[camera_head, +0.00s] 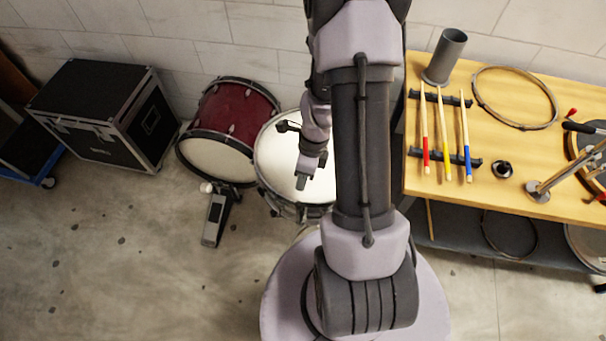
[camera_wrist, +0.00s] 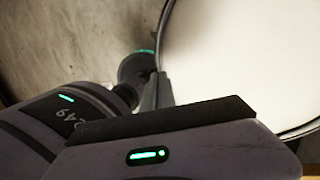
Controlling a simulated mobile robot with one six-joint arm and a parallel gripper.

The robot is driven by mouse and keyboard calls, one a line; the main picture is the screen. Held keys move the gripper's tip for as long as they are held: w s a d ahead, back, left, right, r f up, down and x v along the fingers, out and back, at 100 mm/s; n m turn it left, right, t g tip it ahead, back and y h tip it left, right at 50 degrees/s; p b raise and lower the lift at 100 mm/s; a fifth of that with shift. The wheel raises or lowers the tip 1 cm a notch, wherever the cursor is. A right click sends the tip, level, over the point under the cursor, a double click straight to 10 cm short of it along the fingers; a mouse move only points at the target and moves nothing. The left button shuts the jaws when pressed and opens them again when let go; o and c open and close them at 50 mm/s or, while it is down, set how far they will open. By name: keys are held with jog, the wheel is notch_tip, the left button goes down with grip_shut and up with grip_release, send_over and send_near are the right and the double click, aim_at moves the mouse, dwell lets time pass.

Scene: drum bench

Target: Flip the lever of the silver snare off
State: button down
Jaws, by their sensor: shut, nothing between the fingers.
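The silver snare (camera_head: 274,155), a drum with a white head and metal rim, stands on the floor at the middle of the head view, partly hidden behind my arm. Its white head and rim also fill the upper right of the wrist view (camera_wrist: 240,50). My gripper (camera_head: 301,182) is shut and empty. In the head view it overlaps the snare's head, pointing down. In the wrist view my gripper's dark fingers (camera_wrist: 160,92) appear beside the drum's rim; I cannot tell whether they touch it. I cannot make out the lever in either view.
A red bass drum (camera_head: 236,107) with a pedal (camera_head: 215,218) stands left of the snare. A black case (camera_head: 98,115) is further left. A wooden bench (camera_head: 500,195) with drumsticks, a hoop and a grey cup (camera_head: 445,57) is at the right. The floor at front left is clear.

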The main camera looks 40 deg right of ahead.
aim_at(299, 214)
jog(key=b+x, duration=0.1)
jog(key=x, duration=0.1)
jog(key=shift+f, duration=0.35)
jog(key=a, duration=0.1)
jog(key=a+b, duration=0.1)
jog(key=w+a+f, duration=0.1)
jog(key=shift+a+f, duration=0.1)
jog(key=shift+a, duration=0.2)
jog(key=shift+s, duration=0.1)
dwell(1.0)
jog(key=shift+s+d+r, duration=0.2)
jog(key=shift+s+d, duration=0.25)
jog(key=shift+s, duration=0.05)
